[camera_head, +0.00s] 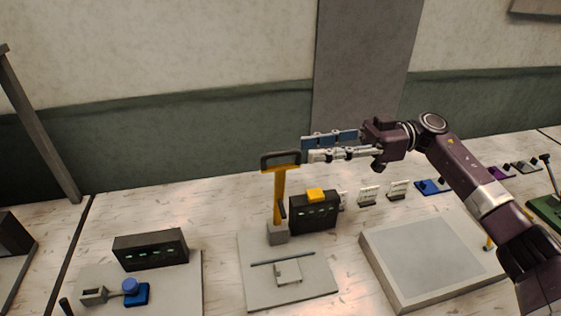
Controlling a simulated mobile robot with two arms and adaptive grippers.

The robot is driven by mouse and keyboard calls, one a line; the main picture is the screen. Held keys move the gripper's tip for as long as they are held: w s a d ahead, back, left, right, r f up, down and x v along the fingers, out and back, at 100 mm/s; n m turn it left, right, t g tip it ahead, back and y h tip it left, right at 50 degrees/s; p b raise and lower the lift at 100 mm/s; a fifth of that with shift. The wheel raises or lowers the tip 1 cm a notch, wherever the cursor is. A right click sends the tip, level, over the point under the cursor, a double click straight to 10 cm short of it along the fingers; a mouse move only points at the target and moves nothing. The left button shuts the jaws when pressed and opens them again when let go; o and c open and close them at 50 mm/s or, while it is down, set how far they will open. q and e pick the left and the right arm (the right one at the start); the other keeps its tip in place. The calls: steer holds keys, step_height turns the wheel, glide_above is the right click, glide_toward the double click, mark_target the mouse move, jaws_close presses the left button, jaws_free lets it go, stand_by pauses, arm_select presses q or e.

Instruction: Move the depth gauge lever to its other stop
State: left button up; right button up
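A yellow upright lever (279,197) with a dark looped handle (280,160) rises from a grey block (278,234) on a pale plate (309,290). No label is legible, so I cannot confirm that it is the depth gauge lever. My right gripper (306,147) comes in from the right with its fingers pointing left. It is open and empty, its fingertips just right of the dark handle; whether they touch it I cannot tell. My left gripper is not in view.
A dark box (313,213) with green lights and a yellow top piece stands just right of the lever. A wide grey slab (425,255) lies to the right. Another dark box (150,249) and a blue knob (130,286) are at left. White cards stand behind.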

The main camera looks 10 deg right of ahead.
mark_target(293, 151)
steer(key=a+p, duration=0.3)
steer(key=a, duration=0.4)
steer(key=shift+s+a+r, duration=0.1)
steer(key=shift+a+r, duration=0.05)
steer(key=shift+a, duration=0.2)
steer(key=shift+c, duration=0.4)
jaws_close()
